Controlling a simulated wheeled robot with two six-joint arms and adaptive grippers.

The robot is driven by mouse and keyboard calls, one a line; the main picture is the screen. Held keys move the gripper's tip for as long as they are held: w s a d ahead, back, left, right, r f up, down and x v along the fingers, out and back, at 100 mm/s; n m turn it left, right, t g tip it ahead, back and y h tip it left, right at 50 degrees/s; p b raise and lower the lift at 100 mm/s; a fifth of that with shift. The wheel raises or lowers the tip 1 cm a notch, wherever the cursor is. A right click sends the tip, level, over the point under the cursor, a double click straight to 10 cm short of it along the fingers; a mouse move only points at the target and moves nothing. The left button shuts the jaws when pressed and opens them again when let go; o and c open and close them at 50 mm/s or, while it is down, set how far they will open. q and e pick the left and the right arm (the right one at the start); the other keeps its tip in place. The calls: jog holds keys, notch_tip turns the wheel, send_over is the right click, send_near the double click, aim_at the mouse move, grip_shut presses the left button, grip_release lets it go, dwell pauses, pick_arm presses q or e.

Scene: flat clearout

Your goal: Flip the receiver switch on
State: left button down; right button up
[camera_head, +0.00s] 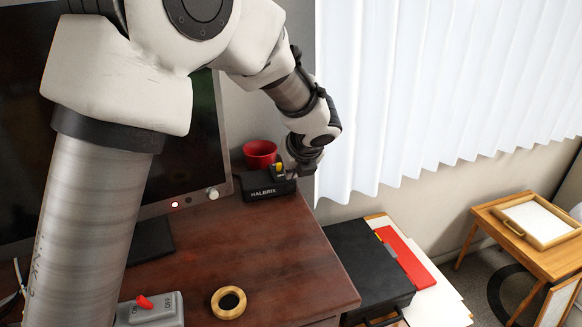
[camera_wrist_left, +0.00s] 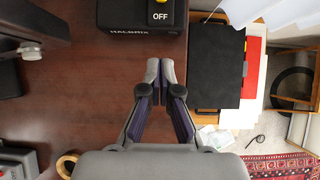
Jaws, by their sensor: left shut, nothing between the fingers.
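A black box (camera_head: 262,191) marked HALBRIX stands at the far right corner of the desk, with a yellow switch (camera_head: 279,169) on top. In the left wrist view the front part of the black box (camera_wrist_left: 125,17) shows at the top edge. The word OFF is printed on it just below the yellow switch (camera_wrist_left: 160,2), which is mostly cut off. My left gripper (camera_wrist_left: 160,72) is shut and empty, its fingertips apart from the box's front edge in that view. In the head view my left gripper (camera_head: 295,168) is close beside the yellow switch. My right gripper is not in view.
A red cup (camera_head: 259,154) stands behind the box. A grey box (camera_head: 168,318) with a red lever (camera_head: 144,302) and a wooden ring (camera_head: 229,302) are at the desk's near side. A monitor (camera_head: 207,120) stands left. The desk's middle is clear.

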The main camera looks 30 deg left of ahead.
aim_at(281, 174)
pick_arm(q)
jog(key=x, duration=0.7)
jog(key=shift+d+f+b, duration=0.15)
jog(key=shift+f+b, duration=0.05)
jog(key=shift+b, duration=0.15)
jog(key=shift+w+a+r+p, duration=0.85)
jog(key=shift+w+a, duration=0.15)
jog(key=shift+a, duration=0.1)
jog(key=shift+w+a+r, duration=0.1)
jog(key=shift+a+r, duration=0.05)
jog(key=shift+a, duration=0.15)
jog(key=shift+w, duration=0.1)
